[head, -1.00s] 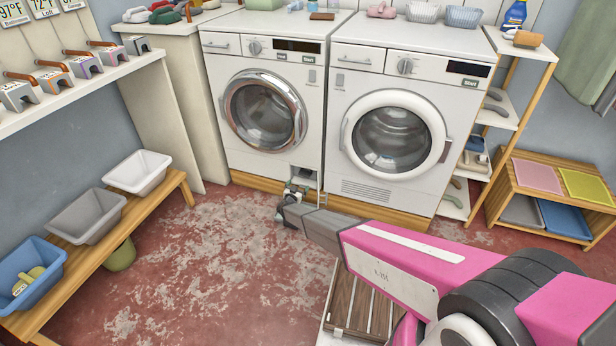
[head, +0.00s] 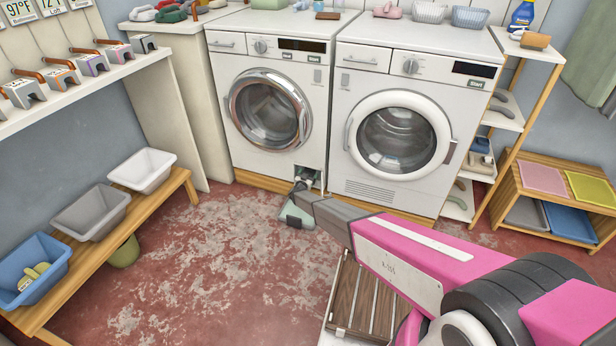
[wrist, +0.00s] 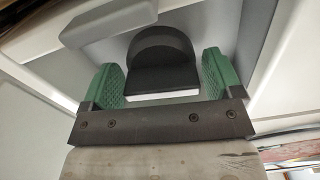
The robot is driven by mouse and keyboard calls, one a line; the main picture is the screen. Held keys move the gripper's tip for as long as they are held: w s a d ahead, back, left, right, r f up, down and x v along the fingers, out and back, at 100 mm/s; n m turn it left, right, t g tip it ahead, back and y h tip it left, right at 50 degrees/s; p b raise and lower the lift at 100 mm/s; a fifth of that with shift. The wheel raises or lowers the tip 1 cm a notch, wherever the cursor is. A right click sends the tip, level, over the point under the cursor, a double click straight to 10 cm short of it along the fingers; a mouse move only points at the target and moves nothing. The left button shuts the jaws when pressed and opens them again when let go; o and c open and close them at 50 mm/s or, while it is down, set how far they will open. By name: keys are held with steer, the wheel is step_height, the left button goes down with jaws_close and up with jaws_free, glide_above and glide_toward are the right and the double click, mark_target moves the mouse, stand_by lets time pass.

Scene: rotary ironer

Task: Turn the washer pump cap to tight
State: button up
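The washer is the left white machine (head: 265,110), with a chrome-rimmed round door. A small recess (head: 312,178) is open at its lower right front. My gripper (head: 300,186) is at this recess, low near the floor; its fingers are hard to make out in the head view. In the wrist view, the dark pump cap (wrist: 162,62) has a rounded top and a flat lower face with a pale edge. The green fingers of my gripper (wrist: 163,75) stand apart, one on each side of the cap, very near it. I cannot tell whether they touch it.
A second white machine (head: 400,130) stands close on the right. A slatted wooden board (head: 365,300) lies below my arm. A low bench (head: 95,245) with bins stands at left, and a shelf (head: 550,205) with trays at right.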

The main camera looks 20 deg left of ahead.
steer(key=c, duration=0.5)
steer(key=shift+c, duration=0.2)
steer(key=shift+m, duration=0.3)
steer(key=m, duration=0.3)
steer(key=shift+a, duration=0.1)
steer(key=m, duration=0.9)
steer(key=shift+a+r+m, duration=0.1)
steer(key=shift+r+m, duration=0.05)
steer(key=shift+m, duration=2.05)
